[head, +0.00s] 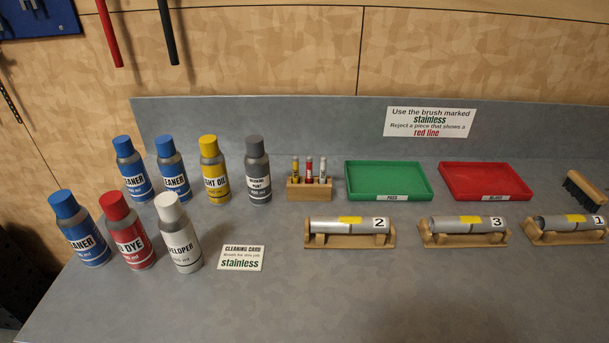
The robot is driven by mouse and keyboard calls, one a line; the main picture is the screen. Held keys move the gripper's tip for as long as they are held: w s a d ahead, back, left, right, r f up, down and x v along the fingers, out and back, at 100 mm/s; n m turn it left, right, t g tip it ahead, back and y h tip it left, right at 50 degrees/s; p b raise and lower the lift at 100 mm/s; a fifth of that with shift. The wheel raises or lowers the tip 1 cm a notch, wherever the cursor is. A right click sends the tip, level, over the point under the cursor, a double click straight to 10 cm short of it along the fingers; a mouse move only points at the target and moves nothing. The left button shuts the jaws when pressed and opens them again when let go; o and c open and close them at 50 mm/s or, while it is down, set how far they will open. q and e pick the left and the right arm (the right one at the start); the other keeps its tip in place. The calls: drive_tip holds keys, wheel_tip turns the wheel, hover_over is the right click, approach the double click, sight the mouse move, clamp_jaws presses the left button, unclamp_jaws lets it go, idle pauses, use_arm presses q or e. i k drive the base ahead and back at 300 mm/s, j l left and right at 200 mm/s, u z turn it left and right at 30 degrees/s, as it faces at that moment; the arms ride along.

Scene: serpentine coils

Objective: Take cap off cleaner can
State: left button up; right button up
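Three cans with blue caps and blue labels stand upright on the grey bench at the left of the head view. The front cleaner can (85,236) is nearest me, with its blue cap (63,204) on. A second blue-capped can (133,176) stands at the back left, its label partly turned but reading "EANER". A third blue can (174,178) beside it also reads "EANER". Both back cans have their caps on. Neither of my grippers shows in the head view.
A red dye can (131,242) and a developer can (183,244) stand right of the front cleaner can. Yellow oil (214,180) and grey paint (258,178) cans stand behind. A cleaning card (241,257), green tray (387,197) and red tray (519,198) lie rightward. The front bench is clear.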

sight(63, 202)
drive_tip(key=u, duration=0.4)
drive_tip(key=l+u, duration=0.1)
drive_tip(key=u, duration=0.65)
drive_tip(key=k+u, duration=0.1)
drive_tip(key=u, duration=0.25)
drive_tip(key=k, duration=0.4)
drive_tip(key=i+j+z, duration=0.4)
drive_tip(key=j+z, duration=0.15)
drive_tip(key=i+j+z, duration=0.25)
drive_tip(key=j+z, duration=0.25)
drive_tip(key=j, duration=0.2)
drive_tip(key=i+j+z, duration=0.1)
drive_tip(key=j+z, duration=0.15)
drive_tip(key=j, duration=0.15)
drive_tip(key=j+z, duration=0.3)
drive_tip(key=i+j, duration=0.05)
drive_tip(key=j, duration=0.05)
